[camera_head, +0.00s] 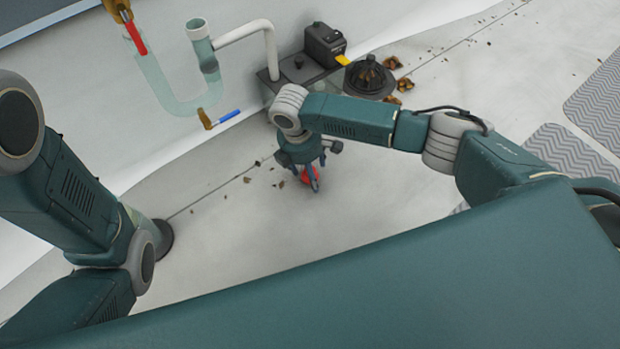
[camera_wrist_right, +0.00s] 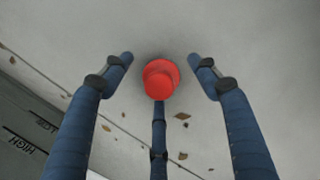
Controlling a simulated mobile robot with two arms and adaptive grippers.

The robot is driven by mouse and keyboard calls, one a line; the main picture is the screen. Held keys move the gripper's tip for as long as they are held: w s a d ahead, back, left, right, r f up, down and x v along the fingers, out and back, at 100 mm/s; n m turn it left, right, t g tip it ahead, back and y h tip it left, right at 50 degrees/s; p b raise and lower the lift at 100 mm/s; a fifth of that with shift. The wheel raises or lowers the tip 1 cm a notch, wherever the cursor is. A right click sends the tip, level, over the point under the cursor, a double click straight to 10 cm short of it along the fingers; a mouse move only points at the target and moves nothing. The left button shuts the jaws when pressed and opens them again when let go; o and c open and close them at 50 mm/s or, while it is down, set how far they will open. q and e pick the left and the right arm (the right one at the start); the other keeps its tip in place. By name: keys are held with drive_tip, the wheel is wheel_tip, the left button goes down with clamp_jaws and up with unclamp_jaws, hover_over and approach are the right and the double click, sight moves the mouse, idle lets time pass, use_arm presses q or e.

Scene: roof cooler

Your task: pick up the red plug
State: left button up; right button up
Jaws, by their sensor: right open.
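The red plug (camera_wrist_right: 160,79) is a round, stepped piece on the light grey floor. In the right wrist view it lies between the blue fingers of my right gripper (camera_wrist_right: 160,68), which is open around it with gaps at both sides. The third finger comes up from below, close to the plug's lower edge; I cannot tell if it touches. In the head view the plug (camera_head: 310,174) is partly hidden behind the fingers of my right gripper (camera_head: 312,182), which points down at it. My left arm shows at the left, but its gripper is not in view.
A dark box-shaped device (camera_head: 325,44) and a black domed strainer (camera_head: 369,77) stand behind. A clear pipe trap with a red-handled valve (camera_head: 136,38) and a blue-handled valve (camera_head: 222,119) is at upper left. Leaf debris is scattered about. Grey patterned mats (camera_head: 560,160) lie at right.

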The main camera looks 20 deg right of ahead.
drive_tip(key=shift+r, duration=0.1)
drive_tip(key=c, duration=1.1)
drive_tip(key=shift+c, duration=0.5)
